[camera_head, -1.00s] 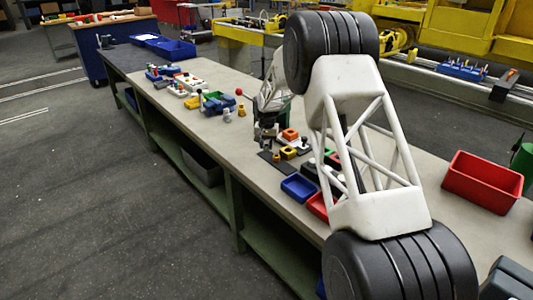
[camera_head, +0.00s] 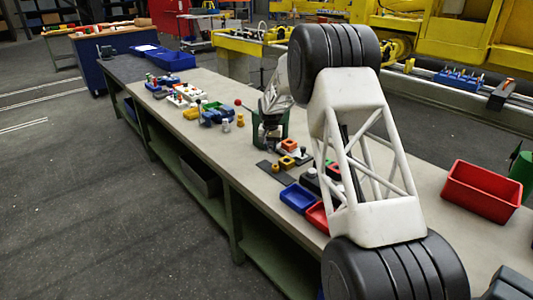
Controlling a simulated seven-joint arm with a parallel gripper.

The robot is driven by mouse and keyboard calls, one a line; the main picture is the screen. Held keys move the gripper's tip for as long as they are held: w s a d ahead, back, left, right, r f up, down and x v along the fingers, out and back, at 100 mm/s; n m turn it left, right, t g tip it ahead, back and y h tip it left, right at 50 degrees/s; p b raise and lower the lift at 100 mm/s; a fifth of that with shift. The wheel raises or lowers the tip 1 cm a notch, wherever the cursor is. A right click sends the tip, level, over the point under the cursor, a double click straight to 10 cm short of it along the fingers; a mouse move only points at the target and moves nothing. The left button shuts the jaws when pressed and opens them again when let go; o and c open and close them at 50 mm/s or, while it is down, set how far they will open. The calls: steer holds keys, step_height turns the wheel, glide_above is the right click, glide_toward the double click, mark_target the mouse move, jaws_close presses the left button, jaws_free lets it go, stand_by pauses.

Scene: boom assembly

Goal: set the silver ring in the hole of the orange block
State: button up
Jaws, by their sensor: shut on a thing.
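The orange block (camera_head: 289,144) sits on the table near the middle of the picture, small in view, with a dark opening on top. My gripper (camera_head: 269,146) is just left of the orange block, pointing down, above the table. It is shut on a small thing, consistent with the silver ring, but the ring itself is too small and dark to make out. I cannot tell the exact gap between gripper and block. Nothing is clearly seen in the block's hole.
A yellow block (camera_head: 287,162) and a dark flat plate (camera_head: 274,173) lie close in front. A blue tray (camera_head: 298,197) and a red tray (camera_head: 318,217) are nearer. A green container (camera_head: 284,126) stands behind my gripper. A large red bin (camera_head: 481,191) is at right.

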step_height(320, 180, up, 7)
glide_above(289, 144)
steer(key=shift+w+f, duration=0.15)
steer(key=shift+f, duration=0.15)
steer(key=shift+f, duration=2.3)
steer(key=shift+f, duration=0.95)
stand_by(1.4)
